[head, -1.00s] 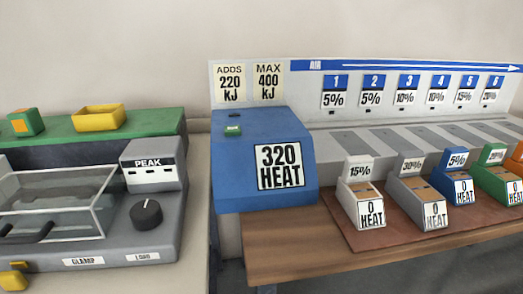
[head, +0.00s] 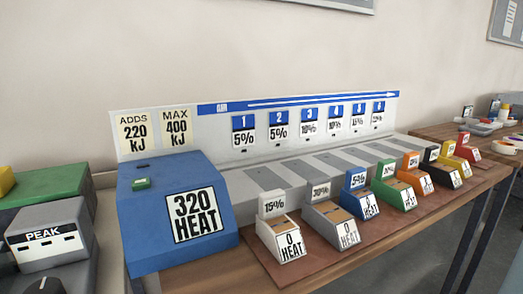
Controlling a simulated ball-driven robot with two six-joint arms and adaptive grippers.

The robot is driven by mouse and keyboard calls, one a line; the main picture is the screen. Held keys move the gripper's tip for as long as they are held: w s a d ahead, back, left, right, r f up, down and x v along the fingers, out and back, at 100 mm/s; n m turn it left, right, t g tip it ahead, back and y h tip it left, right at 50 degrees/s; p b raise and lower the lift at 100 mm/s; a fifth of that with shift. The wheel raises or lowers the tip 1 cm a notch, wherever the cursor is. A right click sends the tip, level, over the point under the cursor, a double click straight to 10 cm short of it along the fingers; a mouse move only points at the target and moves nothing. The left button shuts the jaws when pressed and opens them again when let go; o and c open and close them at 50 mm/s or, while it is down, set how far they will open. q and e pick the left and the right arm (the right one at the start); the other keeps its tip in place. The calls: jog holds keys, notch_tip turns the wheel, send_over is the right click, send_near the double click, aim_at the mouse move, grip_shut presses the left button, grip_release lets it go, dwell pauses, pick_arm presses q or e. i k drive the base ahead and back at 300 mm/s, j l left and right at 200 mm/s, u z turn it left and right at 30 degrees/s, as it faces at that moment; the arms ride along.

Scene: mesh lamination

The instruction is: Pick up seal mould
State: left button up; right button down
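I cannot pick out anything as a seal mould in this view; nothing here is labelled so. Neither of my grippers shows. A row of small sloped boxes in several colours stands on a brown mat (head: 262,272) on the wooden table. The white box (head: 275,238) is marked 15% and 0 HEAT, and the grey box (head: 328,226) beside it is also marked 0 HEAT. A blue box (head: 361,200), a green box (head: 393,190) and others continue to the right.
A large blue unit (head: 150,215) reading 320 HEAT stands left of the boxes. Behind them is a grey slotted rack (head: 245,183) with numbered percentage signs. A grey PEAK machine (head: 50,235) is at left. Another table (head: 440,131) with small items is at far right.

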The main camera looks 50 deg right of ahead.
aim_at(462, 150)
jog(key=z, duration=3)
jog(key=u, duration=0.5)
jog(key=i+l+u, duration=0.2)
jog(key=u, duration=0.15)
jog(key=i+l+u, duration=0.15)
jog(key=l+u, duration=0.2)
jog(key=i+l+u, duration=0.15)
jog(key=u, duration=0.2)
jog(key=l, duration=0.1)
